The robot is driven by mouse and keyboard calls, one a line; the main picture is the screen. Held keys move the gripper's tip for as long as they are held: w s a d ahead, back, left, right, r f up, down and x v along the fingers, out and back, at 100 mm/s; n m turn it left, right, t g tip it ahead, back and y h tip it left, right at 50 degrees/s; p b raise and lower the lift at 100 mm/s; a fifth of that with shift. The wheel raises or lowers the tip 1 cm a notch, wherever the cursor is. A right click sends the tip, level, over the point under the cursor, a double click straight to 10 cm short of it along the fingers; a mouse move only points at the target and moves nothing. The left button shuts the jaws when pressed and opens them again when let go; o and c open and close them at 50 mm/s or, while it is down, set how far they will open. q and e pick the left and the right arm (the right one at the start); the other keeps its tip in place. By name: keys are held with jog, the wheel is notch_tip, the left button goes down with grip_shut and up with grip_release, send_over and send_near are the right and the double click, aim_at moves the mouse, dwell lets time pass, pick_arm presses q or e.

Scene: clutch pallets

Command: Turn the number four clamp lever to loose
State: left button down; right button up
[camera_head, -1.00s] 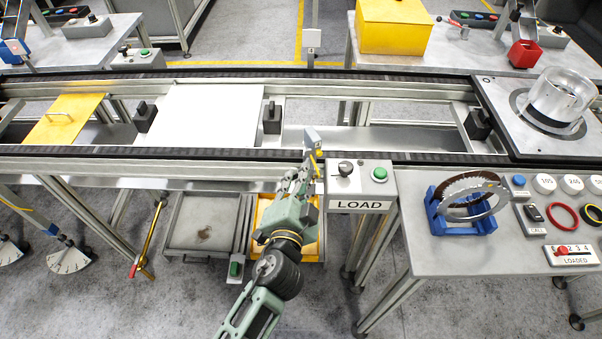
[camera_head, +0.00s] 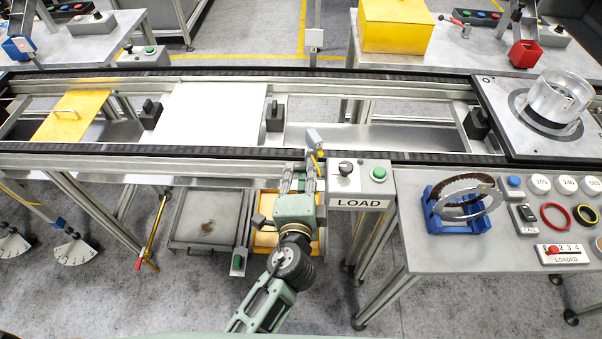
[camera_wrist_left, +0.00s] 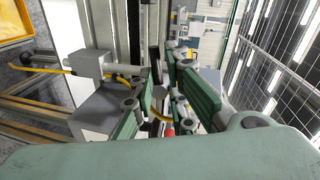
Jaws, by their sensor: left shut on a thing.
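The block also shows in the left wrist view (camera_wrist_left: 88,64). My left gripper (camera_head: 310,172) is at the rail just below the block, with its fingers shut on the lever. The fingers hide most of the grip, and I cannot read a number on the clamp. My right gripper is not in view.
The LOAD box (camera_head: 359,183) with a black knob and a green button stands close to the right of my left gripper. A yellow tray (camera_head: 262,240) and a grey tray (camera_head: 207,222) lie below. A table (camera_head: 425,262) stands at the right.

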pick_arm(q)
jog(key=shift+s+d+f, duration=0.1)
jog(key=shift+s+f, duration=0.1)
jog(key=shift+f, duration=0.3)
jog(key=c, duration=1.9)
grip_release()
jog(key=shift+c, duration=0.2)
jog(key=shift+o, duration=0.5)
jog(key=shift+r, duration=0.15)
jog(key=shift+w, duration=0.1)
jog(key=shift+r, duration=0.1)
jog(key=s+r, duration=0.2)
jog(key=s, duration=1)
jog(key=shift+w+r, duration=0.1)
